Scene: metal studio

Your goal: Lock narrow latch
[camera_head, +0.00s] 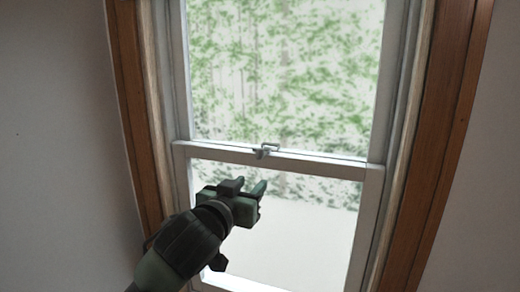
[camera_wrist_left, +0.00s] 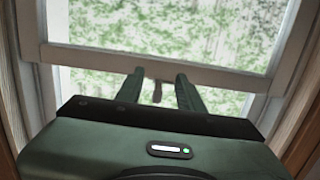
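A small grey metal latch (camera_head: 265,150) sits at the middle of the window's horizontal meeting rail (camera_head: 330,165). My left gripper (camera_head: 252,187) is in front of the lower pane, below the latch and apart from it. In the left wrist view, the gripper's two fingers (camera_wrist_left: 160,82) are spread apart, with a small dark grey piece (camera_wrist_left: 157,92) seen between them; I cannot tell if it is part of the latch. Nothing is held. My right gripper is in neither view.
The window has white side frames (camera_head: 395,100) and brown wooden trim (camera_head: 455,120) on both sides. Plain walls (camera_head: 60,130) flank it. Green foliage shows through the glass. The space in front of the rail's right half is clear.

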